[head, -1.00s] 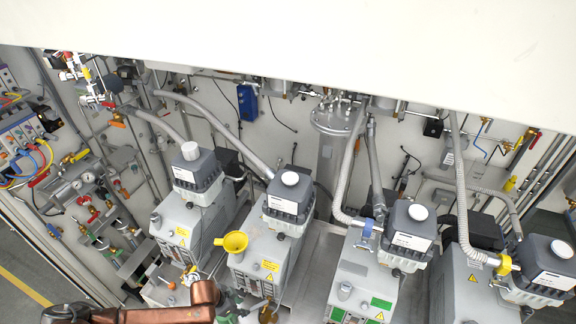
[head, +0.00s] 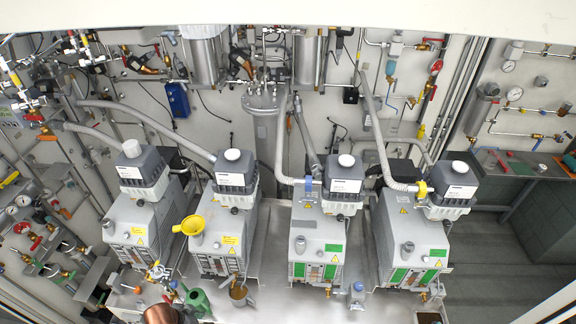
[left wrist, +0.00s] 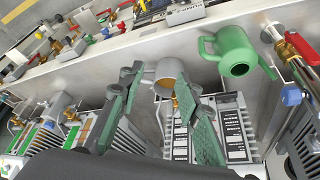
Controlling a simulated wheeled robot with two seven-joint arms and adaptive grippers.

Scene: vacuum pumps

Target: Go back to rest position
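My left gripper (left wrist: 160,92) shows in the left wrist view with its two green-padded fingers spread apart. A grey mug (left wrist: 170,70) with brownish contents appears beyond the fingertips; the gap between the fingers looks empty, though one finger partly covers the mug. In the head view this mug (head: 238,294) stands at the front edge by the second pump. My left arm (head: 165,314) enters as a copper-coloured link at the bottom; its gripper is not clearly visible there. My right gripper is in neither view.
Several grey vacuum pumps (head: 225,235) stand in a row on the bench. A green watering can (head: 195,300) stands near my arm and also shows in the left wrist view (left wrist: 237,52). A yellow funnel (head: 192,226) sits on the second pump. Pipes and valves line the wall.

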